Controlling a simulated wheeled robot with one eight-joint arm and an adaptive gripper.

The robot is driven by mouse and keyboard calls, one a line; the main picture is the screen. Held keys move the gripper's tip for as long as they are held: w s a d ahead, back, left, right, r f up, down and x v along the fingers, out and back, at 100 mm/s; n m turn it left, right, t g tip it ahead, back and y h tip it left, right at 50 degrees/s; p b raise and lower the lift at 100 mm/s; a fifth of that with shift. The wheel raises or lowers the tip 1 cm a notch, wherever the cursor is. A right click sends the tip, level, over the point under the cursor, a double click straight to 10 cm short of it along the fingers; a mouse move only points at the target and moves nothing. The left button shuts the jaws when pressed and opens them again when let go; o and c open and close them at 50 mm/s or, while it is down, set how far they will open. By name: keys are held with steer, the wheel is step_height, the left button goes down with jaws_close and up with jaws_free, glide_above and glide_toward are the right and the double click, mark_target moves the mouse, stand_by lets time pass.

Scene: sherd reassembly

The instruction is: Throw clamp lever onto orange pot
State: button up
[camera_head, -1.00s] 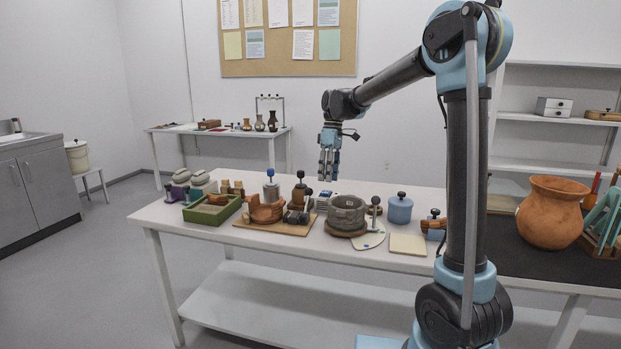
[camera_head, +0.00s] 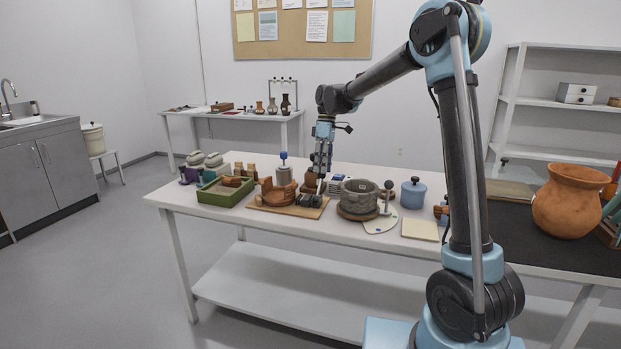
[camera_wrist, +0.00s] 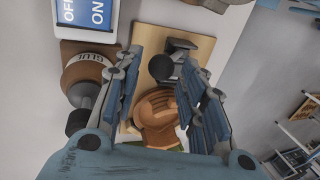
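My gripper (camera_head: 320,174) points down over the work table, above the wooden board (camera_head: 257,205). In the wrist view my gripper (camera_wrist: 159,62) is open, with its blue-padded fingers spread. The clamp lever (camera_wrist: 160,67), a dark rod with a black ball knob, shows between the fingers; I cannot tell whether they touch it. The dark clamp (camera_head: 310,200) sits at the board's right end. An orange pot (camera_head: 278,195), partly built from sherds, stands on the board left of the clamp. It also shows below the lever in the wrist view (camera_wrist: 157,118).
A brown glue pot (camera_wrist: 85,72) and a blue ON/OFF switch box (camera_wrist: 84,14) lie close left of the fingers. A grey stone-like bowl (camera_head: 359,196) and a blue jar (camera_head: 413,193) stand right. A green tray (camera_head: 225,197) stands left. A large terracotta pot (camera_head: 570,203) is far right.

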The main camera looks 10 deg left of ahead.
mark_target(322, 175)
steer(key=shift+x, duration=1.85)
steer(key=shift+s+a+r+t, duration=0.1)
steer(key=shift+s+r+t, duration=0.3)
steer(key=shift+s, duration=0.3)
steer(key=shift+s+r+t, duration=0.4)
steer(key=shift+s+r, duration=0.05)
steer(key=shift+s, duration=0.25)
steer(key=shift+s+a+r+t, duration=0.1)
steer(key=shift+s+t, duration=0.25)
steer(key=shift+s, duration=0.35)
steer(key=shift+s+r+t, duration=0.15)
steer(key=shift+s+t, duration=0.2)
steer(key=shift+s, duration=0.35)
steer(key=shift+s+a+f+t, duration=0.1)
steer(key=shift+s+f+t, duration=0.4)
steer(key=shift+s, duration=0.6)
steer(key=shift+s+a+f+t, duration=0.1)
steer(key=shift+s+f+t, duration=0.25)
steer(key=shift+s+t, duration=0.55)
steer(key=shift+s+a+f+t, duration=0.1)
steer(key=shift+s+f+t, duration=0.3)
steer(key=shift+s, duration=0.85)
steer(key=shift+v, duration=2.7)
steer(key=shift+s, duration=0.1)
